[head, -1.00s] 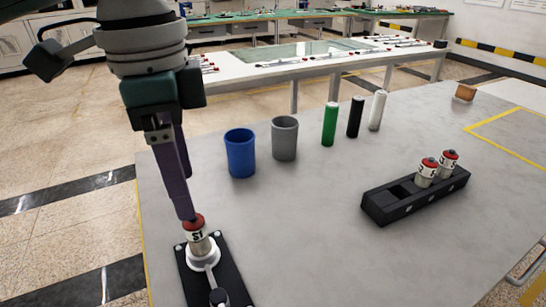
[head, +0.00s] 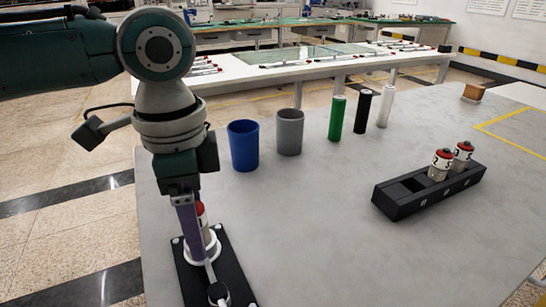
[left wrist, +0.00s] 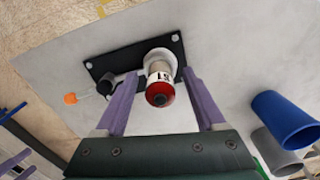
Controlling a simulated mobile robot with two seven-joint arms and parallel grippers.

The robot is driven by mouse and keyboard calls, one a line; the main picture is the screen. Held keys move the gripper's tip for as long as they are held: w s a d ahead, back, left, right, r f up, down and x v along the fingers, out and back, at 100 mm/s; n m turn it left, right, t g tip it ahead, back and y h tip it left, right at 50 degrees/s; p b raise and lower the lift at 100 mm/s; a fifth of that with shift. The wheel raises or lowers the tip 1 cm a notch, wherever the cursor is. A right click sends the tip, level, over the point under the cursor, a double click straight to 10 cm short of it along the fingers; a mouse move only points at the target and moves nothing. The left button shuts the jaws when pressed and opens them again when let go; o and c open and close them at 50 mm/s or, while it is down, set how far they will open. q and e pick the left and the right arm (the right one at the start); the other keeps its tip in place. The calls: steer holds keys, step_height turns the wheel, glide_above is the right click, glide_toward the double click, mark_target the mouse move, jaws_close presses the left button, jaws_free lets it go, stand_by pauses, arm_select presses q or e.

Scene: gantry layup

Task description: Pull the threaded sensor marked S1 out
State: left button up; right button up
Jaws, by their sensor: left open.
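The sensor S1 (left wrist: 160,80), a pale cylinder with a red cap and a black tip, stands in a white round fitting on a black base plate (head: 236,270). In the head view the sensor (head: 204,222) is partly hidden behind my left gripper (head: 196,255). In the left wrist view the two purple fingers of my left gripper (left wrist: 160,98) are spread, one on each side of the sensor, with gaps between. My right gripper is in neither view.
A blue cup (head: 243,146), a grey cup (head: 289,132) and green (head: 337,118), black (head: 362,111) and white (head: 385,106) cylinders stand farther back. A black rack (head: 400,201) at the right holds two red-capped sensors (head: 441,165). The table between is clear.

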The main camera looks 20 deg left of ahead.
arm_select(q)
jaws_close()
stand_by(0.6)
stand_by(0.6)
